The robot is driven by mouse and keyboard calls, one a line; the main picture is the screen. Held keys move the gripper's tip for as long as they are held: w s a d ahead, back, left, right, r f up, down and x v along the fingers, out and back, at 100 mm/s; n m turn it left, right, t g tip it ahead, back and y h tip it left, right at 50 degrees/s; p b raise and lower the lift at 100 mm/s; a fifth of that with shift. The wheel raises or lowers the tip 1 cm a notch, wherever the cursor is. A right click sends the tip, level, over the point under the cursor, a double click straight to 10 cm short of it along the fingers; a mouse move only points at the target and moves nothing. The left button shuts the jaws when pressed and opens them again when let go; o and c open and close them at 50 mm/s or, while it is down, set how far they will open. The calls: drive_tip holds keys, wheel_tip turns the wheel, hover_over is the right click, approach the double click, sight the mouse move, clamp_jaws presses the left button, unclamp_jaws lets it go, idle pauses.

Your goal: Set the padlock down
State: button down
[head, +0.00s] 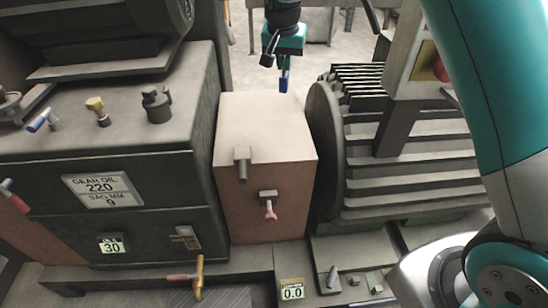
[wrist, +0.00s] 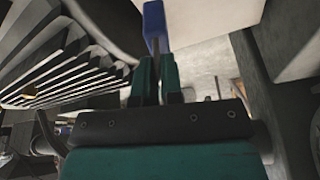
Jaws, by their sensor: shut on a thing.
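The padlock (head: 284,84) is a small blue block. In the head view it hangs below my gripper (head: 285,68), close to the far top edge of the tan box. In the wrist view the blue padlock (wrist: 154,20) shows just beyond the teal fingers of my gripper (wrist: 158,62), which are shut on a thin grey part of it. I cannot tell whether the padlock touches the box.
The tan box (head: 262,125) has a flat, clear top. A dark gear housing (head: 110,110) with small fittings on top stands left. A finned motor (head: 410,160) stands right, close to the box. My teal arm crosses the right side.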

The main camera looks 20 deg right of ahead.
drive_tip(key=shift+m, duration=0.6)
drive_tip(key=f+b, duration=0.1)
drive_tip(key=f, duration=0.4)
drive_tip(key=a+f+b, duration=0.1)
drive_tip(key=f, duration=0.5)
drive_tip(key=a+f+b, duration=0.1)
drive_tip(key=f, duration=0.5)
drive_tip(key=shift+a+f, duration=0.1)
drive_tip(key=shift+a, duration=0.1)
drive_tip(key=shift+f, duration=0.15)
drive_tip(key=c, duration=1.3)
unclamp_jaws()
drive_tip(key=shift+o, duration=0.2)
drive_tip(key=v, duration=1.2)
drive_tip(key=s+a+r+n+g+y, duration=0.1)
drive_tip(key=s+n, duration=0.3)
drive_tip(key=s, duration=0.8)
drive_tip(key=s+a+r+n+g+y, duration=0.1)
drive_tip(key=s+r+n+y, duration=0.2)
drive_tip(key=s, duration=0.9)
drive_tip(key=s+a+r+n+g+y, duration=0.1)
drive_tip(key=s+r+n, duration=0.2)
drive_tip(key=s+n, duration=0.4)
drive_tip(key=s, duration=0.6)
drive_tip(key=shift+r+y, duration=0.4)
